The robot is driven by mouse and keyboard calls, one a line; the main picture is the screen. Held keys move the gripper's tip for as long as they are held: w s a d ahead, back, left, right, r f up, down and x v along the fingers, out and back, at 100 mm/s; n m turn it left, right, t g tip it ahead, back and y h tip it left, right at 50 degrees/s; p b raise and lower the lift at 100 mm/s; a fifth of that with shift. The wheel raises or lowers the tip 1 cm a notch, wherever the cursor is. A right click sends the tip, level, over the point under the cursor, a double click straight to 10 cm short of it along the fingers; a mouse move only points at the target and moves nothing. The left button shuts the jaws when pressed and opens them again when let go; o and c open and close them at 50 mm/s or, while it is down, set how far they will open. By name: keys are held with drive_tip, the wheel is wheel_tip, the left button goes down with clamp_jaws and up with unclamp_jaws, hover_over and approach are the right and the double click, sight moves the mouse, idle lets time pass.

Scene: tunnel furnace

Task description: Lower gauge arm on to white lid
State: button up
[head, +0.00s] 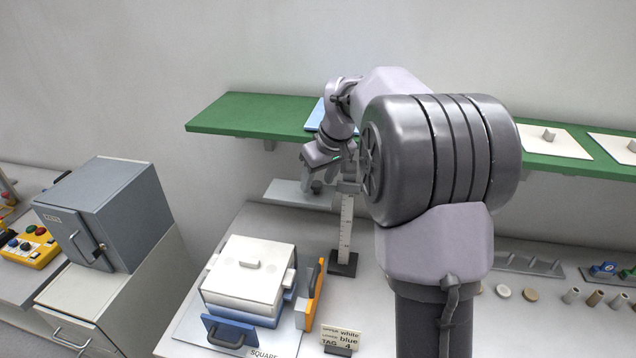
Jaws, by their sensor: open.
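My gripper (318,186) is open, pointing down just above this bar, beside the post top. Whether its fingers touch anything cannot be told.
A green shelf (240,112) runs along the wall behind. A grey cabinet (110,210) stands left. My arm hides the bench middle.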

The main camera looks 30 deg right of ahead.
clamp_jaws()
idle(1.5)
